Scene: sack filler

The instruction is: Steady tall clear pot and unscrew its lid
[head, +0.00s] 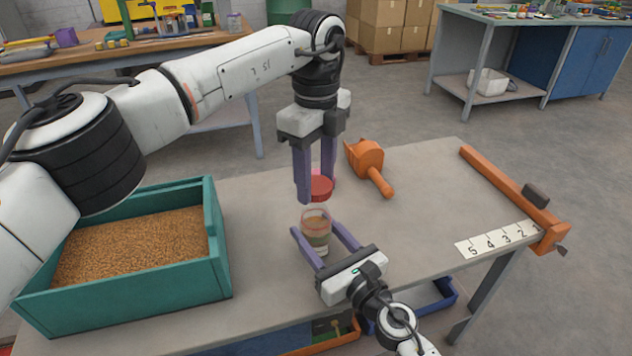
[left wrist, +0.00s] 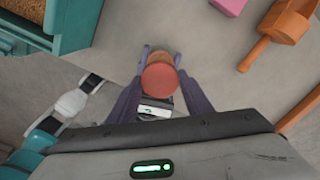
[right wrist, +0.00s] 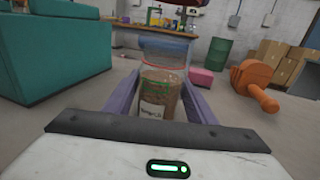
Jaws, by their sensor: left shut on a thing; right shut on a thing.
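The clear pot (head: 316,239) stands on the bench with brown contents. In the right wrist view the pot (right wrist: 160,95) is upright, with a clear upper part and a white label. My right gripper (head: 325,243) is shut on the pot, one finger on each side. The red lid (head: 320,188) is above the pot, with a visible gap between them. My left gripper (head: 317,192) points down from above and is shut on the lid. In the left wrist view the lid (left wrist: 160,78) sits between the fingertips and partly covers the pot (left wrist: 164,57).
A teal bin (head: 222,262) of grain stands at the left of the bench. An orange scoop (head: 369,166) lies behind and right of the pot. A pink block (right wrist: 202,77) lies behind it. An orange rail (head: 505,190) and numbered strip (head: 497,239) are at right; the bench between is clear.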

